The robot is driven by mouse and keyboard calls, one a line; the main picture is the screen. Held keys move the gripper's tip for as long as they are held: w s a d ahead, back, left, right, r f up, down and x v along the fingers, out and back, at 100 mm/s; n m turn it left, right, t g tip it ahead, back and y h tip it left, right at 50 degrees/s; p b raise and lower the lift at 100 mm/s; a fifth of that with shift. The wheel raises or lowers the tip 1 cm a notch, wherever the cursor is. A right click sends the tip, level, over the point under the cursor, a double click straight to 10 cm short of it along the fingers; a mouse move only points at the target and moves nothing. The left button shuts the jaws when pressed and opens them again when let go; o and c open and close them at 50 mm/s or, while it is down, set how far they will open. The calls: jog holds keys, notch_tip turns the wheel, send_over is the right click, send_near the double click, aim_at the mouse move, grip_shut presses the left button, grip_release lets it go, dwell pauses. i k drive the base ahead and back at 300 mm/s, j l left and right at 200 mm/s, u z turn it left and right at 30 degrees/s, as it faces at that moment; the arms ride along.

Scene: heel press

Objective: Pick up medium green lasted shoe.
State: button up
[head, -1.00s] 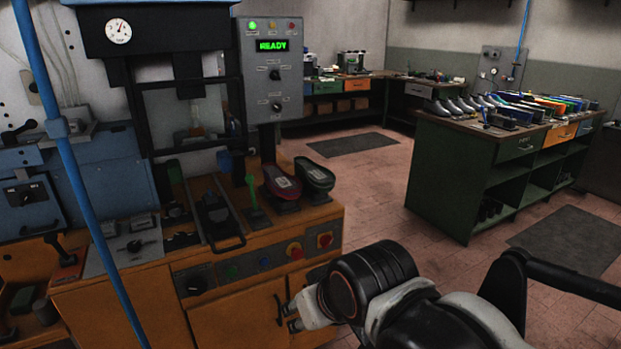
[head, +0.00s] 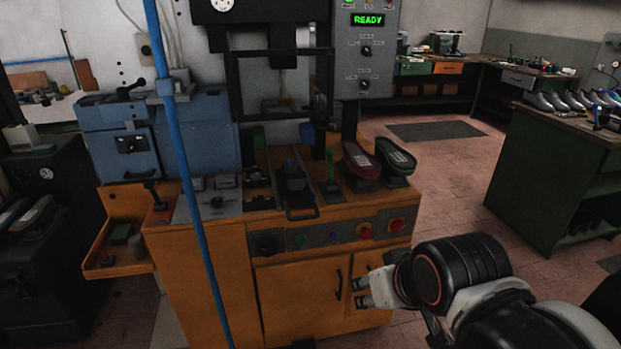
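A green lasted shoe (head: 396,156) stands sole up on a dark stand at the right end of the orange press bench's top. A dark red lasted shoe (head: 360,161) stands just left of it, also sole up. I cannot judge the green shoe's size. My gripper (head: 359,292) is low in front of the bench's cabinet doors, below and to the left of the green shoe and well apart from it. Its two fingertips point left with a gap between them, and nothing shows between them.
The press bench (head: 291,294) has a frame, a black-handled fixture (head: 299,190) and a green-handled tool (head: 331,178) left of the shoes. A blue pole (head: 187,165) crosses the view's left. A green workbench (head: 545,180) stands at right. Floor between is clear.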

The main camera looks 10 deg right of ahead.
aim_at(402, 164)
jog(key=i+l+z, duration=0.35)
jog(key=i+l, duration=1.25)
